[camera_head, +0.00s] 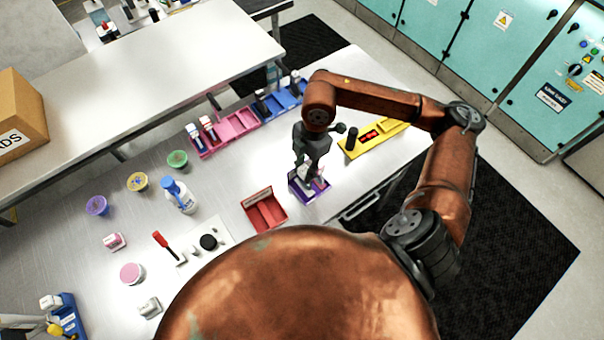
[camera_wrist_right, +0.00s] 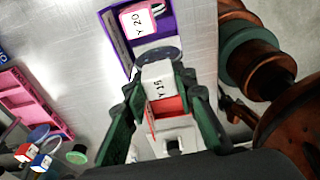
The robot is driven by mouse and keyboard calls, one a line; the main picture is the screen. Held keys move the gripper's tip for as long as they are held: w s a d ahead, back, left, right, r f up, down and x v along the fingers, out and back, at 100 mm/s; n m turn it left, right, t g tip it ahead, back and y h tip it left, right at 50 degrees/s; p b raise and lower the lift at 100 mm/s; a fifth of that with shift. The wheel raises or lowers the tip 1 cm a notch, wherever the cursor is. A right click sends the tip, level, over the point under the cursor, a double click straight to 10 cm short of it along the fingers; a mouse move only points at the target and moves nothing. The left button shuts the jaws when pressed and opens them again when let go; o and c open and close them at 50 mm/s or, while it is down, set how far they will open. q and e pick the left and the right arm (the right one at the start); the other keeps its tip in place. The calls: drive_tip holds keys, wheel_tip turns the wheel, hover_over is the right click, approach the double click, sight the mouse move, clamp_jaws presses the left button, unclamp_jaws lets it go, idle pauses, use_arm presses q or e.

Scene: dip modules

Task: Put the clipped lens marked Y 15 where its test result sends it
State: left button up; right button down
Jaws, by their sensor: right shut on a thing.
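My right gripper (camera_head: 308,165) points down over the purple tray (camera_head: 323,193). In the right wrist view the gripper (camera_wrist_right: 163,92) is shut on the white clip of the lens marked Y 15 (camera_wrist_right: 160,78), with a dark round disc at the clip's far end. The disc is at the near end of the purple tray (camera_wrist_right: 117,42); whether it touches the tray I cannot tell. A pink-and-white clip marked Y 20 (camera_wrist_right: 138,20) lies in that tray. A red tray (camera_head: 265,212) stands left of the purple one. My left gripper is not in view.
A yellow device (camera_head: 385,136) with a red display and black post stands right of my gripper. Behind are a pink rack (camera_head: 240,122) and a blue rack (camera_head: 291,98) with clips.

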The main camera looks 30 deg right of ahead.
drive_tip(key=shift+w+a+f, duration=0.25)
drive_tip(key=shift+f, duration=0.1)
drive_tip(key=shift+w+f+p, duration=0.1)
drive_tip(key=shift+f+p, duration=0.25)
drive_tip(key=shift+f, duration=1.35)
drive_tip(key=c, duration=1.6)
unclamp_jaws()
drive_tip(key=shift+f, duration=0.1)
drive_tip(key=r, duration=0.4)
drive_tip(key=d+r, duration=0.1)
drive_tip(key=r, duration=0.3)
drive_tip(key=r+b, duration=0.1)
drive_tip(key=r, duration=0.3)
drive_tip(key=shift+w+d+r, duration=0.1)
drive_tip(key=shift+d, duration=0.25)
